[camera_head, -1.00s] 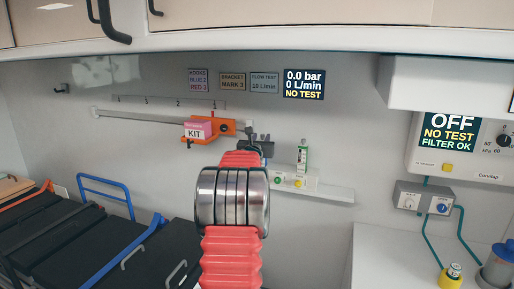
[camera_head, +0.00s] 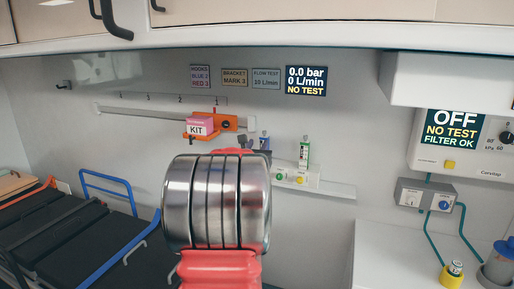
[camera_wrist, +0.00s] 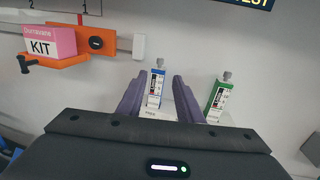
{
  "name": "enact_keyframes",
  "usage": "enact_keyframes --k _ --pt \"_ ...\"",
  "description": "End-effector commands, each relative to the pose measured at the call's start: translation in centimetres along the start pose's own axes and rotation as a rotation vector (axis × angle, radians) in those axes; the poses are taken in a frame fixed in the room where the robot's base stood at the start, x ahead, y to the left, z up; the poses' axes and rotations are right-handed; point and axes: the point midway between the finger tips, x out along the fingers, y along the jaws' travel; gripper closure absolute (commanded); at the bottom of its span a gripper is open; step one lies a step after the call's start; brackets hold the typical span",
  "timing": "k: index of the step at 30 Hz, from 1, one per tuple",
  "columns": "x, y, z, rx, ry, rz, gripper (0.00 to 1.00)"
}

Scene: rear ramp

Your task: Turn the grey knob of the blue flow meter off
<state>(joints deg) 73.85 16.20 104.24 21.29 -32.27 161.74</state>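The blue flow meter (camera_wrist: 155,90) stands upright on the wall outlet in the wrist view, with its grey knob (camera_wrist: 159,63) on top. My gripper (camera_wrist: 155,84) is open, with one purple finger on each side of the blue meter in the picture. I cannot tell whether the fingers touch it or how far short of it they are. In the head view the blue meter (camera_head: 264,141) is partly hidden behind my arm. The green flow meter (camera_wrist: 217,100) stands to its right, also with a grey knob. The wall display (camera_head: 306,81) reads 0.0 bar, 0 L/min, NO TEST.
An orange bracket (camera_wrist: 73,55) with a pink KIT box (camera_wrist: 50,42) is on the rail to the left. A pale outlet strip (camera_head: 320,187) runs along the wall. A suction unit (camera_head: 455,143) reading OFF is at the right. A stretcher (camera_head: 70,235) stands at the lower left.

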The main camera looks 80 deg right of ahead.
Motion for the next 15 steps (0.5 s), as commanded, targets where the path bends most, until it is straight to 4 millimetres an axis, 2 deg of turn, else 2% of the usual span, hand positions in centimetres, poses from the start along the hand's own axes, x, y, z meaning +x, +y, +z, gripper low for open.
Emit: enact_keyframes --k 5,15 --pt "-1.12 0.03 0.01 0.0 -0.001 0.0 0.67" --pt "-1.23 0.04 -0.03 0.0 0.0 0.0 0.67"
